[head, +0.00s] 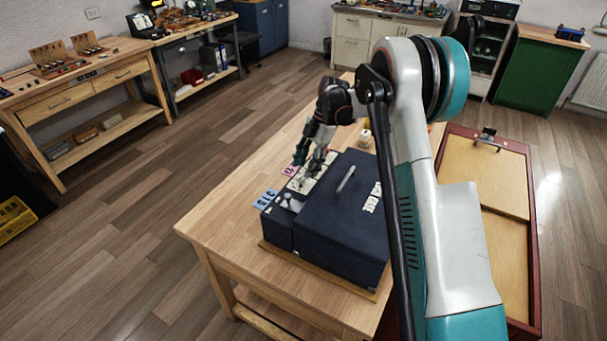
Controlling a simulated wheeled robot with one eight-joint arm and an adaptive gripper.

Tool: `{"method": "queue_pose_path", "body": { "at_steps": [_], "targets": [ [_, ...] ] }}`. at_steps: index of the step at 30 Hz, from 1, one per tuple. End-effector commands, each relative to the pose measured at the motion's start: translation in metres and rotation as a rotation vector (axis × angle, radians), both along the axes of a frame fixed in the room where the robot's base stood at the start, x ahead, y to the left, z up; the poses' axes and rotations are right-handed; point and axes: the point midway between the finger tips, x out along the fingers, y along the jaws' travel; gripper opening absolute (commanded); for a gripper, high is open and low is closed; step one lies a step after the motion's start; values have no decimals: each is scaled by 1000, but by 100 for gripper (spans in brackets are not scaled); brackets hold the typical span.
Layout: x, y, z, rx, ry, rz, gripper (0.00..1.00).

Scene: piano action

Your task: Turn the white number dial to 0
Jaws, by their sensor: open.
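A dark blue box-like device (345,215) sits on the wooden table. A narrow strip along its left side carries a pale plate (308,174) and a cluster of small white parts (290,203) near the front left. The white number dial is too small to make out for sure among these parts, and no digit on it can be read. My gripper (305,169) is above the pale plate, fingers pointing down, open. Whether its fingers touch anything cannot be told.
A blue card (265,199) and a pink card (288,170) lie at the device's left edge. A grey handle (346,179) sticks up from its top. The table (215,226) is clear at the front left. A red-framed wooden case (505,248) stands to the right.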

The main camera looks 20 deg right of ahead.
Motion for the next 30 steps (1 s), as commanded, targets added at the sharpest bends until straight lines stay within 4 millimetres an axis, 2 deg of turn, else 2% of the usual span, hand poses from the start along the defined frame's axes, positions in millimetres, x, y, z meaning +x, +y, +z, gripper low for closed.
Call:
{"method": "queue_pose_path", "body": {
  "at_steps": [1, 6, 18, 24, 30],
  "targets": [
    [-1, 3, -8, 0, 0, 1, 46],
    [-3, 9, -24, 0, 0, 1, 46],
    [-4, 11, -29, 0, 0, 0, 46],
    [-4, 11, -29, 0, 0, 0, 3],
    [-4, 11, -29, 0, 0, -4, 3]
  ]
}}
